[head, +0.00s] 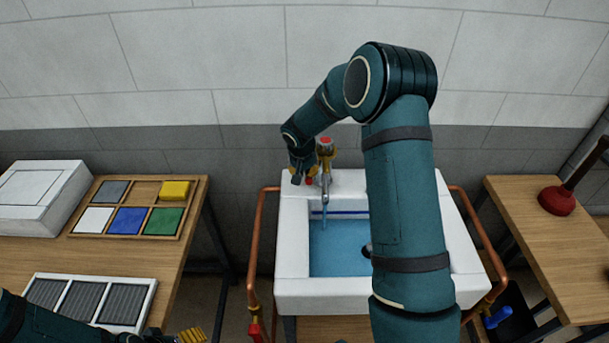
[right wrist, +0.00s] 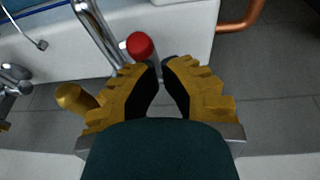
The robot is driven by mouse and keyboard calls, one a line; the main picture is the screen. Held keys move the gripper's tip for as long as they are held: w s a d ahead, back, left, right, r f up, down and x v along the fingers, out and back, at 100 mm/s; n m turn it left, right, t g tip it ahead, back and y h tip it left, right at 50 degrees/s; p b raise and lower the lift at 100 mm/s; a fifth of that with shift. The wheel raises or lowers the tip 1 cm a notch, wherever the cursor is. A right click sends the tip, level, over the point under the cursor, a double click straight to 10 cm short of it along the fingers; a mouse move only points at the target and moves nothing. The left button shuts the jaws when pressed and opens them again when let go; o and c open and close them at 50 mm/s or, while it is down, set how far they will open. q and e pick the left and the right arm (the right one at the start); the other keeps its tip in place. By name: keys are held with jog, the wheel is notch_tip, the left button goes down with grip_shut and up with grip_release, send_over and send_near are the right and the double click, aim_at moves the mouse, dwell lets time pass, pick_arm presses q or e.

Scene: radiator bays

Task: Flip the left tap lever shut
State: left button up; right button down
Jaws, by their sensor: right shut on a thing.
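A chrome tap (head: 326,180) stands at the back of a white sink (head: 293,270), with a thin bluish stream below its spout. A red-ended lever (head: 309,181) is at the tap's left side; its red knob (right wrist: 140,46) shows close in the right wrist view. My right gripper (head: 301,172) reaches over the sink to the tap's left side. Its yellow fingers (right wrist: 161,64) are closed together at the red knob, which shows at their tips. The exact contact is partly hidden. My left gripper (head: 190,335) is at the lower left, partly cut off, away from the tap.
Copper pipes (head: 257,240) run down both sides of the sink. A left bench holds a tray (head: 75,233) of coloured blocks, a white box (head: 40,205) and a radiator-like panel (head: 85,300). A red plunger (head: 557,200) stands on the right bench.

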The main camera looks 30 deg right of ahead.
pick_arm(q)
jog(key=shift+s+d+f+b, duration=0.1)
jog(key=shift+s+f+b, duration=0.2)
jog(key=shift+f+b, duration=0.5)
jog(key=shift+s+d+f+b, duration=0.1)
jog(key=shift+s+f+b, duration=0.15)
jog(key=shift+f+b, duration=0.55)
jog(key=shift+s+f+b, duration=0.3)
jog(key=shift+f+b, duration=0.25)
jog(key=shift+f, duration=0.4)
pick_arm(e)
jog(key=shift+s+a+f, duration=0.2)
jog(key=shift+s+f, duration=0.15)
jog(key=shift+f, duration=0.25)
jog(key=shift+s+a+f, duration=0.15)
jog(key=shift+s+f, duration=0.15)
jog(key=shift+f, duration=0.25)
pick_arm(q)
jog(key=shift+g, duration=0.3)
